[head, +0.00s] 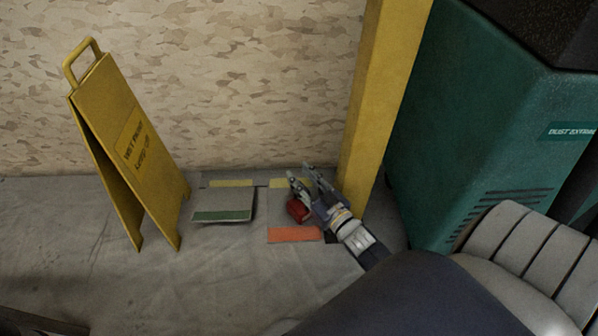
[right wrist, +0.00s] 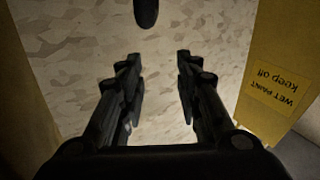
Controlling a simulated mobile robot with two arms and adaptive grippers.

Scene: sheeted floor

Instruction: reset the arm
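My right arm comes in from the lower right in the head view. Its gripper (head: 307,177) is over the floor near the foot of the yellow post, with its fingers apart. In the right wrist view the right gripper (right wrist: 158,75) is open with nothing between its fingers, and the patterned wall is behind it. A red object (head: 298,210) shows beside the gripper in the head view; I cannot tell whether they touch. My left gripper is not in view.
A yellow folding wet-paint sign (head: 128,150) stands at left. A green-striped plate (head: 222,203) and an orange-striped plate (head: 294,235) lie on the floor. A yellow post (head: 375,100) and a green dust extractor (head: 480,120) stand at right. The floor at front left is mostly clear.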

